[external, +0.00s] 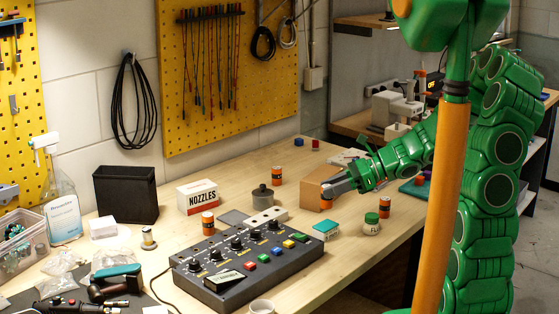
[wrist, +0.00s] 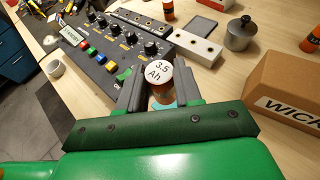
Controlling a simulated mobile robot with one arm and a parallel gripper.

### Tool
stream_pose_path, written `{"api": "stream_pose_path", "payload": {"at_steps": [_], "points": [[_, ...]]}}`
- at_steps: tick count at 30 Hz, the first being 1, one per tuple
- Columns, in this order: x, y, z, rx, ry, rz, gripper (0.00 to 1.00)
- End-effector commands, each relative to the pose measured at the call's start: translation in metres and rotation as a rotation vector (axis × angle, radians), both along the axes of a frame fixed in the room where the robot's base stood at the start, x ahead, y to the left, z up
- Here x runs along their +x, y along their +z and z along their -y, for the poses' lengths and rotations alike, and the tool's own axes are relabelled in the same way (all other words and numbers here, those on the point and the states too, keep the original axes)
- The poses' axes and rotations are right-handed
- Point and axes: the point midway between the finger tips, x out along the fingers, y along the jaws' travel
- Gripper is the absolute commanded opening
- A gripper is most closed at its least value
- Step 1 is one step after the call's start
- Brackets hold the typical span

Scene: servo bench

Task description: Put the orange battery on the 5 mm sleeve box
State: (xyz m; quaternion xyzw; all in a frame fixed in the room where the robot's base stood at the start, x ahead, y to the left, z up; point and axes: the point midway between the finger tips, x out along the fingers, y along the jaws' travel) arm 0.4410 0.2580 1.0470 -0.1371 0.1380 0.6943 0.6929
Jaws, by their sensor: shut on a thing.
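My gripper (external: 331,190) is shut on the orange battery (external: 326,204), held upright above the bench near its front edge. In the wrist view the battery's white top (wrist: 159,70), marked "3.5 Ah", shows between the two fingers of my gripper (wrist: 158,85). No label reading 5 mm sleeve can be made out. A white box marked NOZZLES (external: 198,197) stands at the back. A brown cardboard box (external: 312,184) stands just behind my gripper; in the wrist view its side reads "WICK" (wrist: 290,90). I cannot tell which thing is the sleeve box.
A dark control box with knobs and coloured buttons (external: 215,283) fills the front middle. Other orange cylinders (external: 208,224) stand on the bench. A grey weight (external: 262,197) stands mid-bench.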

Motion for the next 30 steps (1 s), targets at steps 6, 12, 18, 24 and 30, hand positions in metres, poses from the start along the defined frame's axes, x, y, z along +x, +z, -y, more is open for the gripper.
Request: {"api": "stream_pose_path", "payload": {"at_steps": [6,12,18,24,30], "points": [[0.001,-0.015,0.0,0.0,-0.002,0.001,0.0],[0.001,-0.026,0.0,0.0,-0.003,0.001,0.0],[0.001,-0.044,0.0,0.001,-0.002,-0.001,0.0],[0.001,-0.051,0.0,0.0,-0.001,0.002,0.0],[0.001,-0.051,0.0,-0.001,-0.002,0.003,0.0]]}}
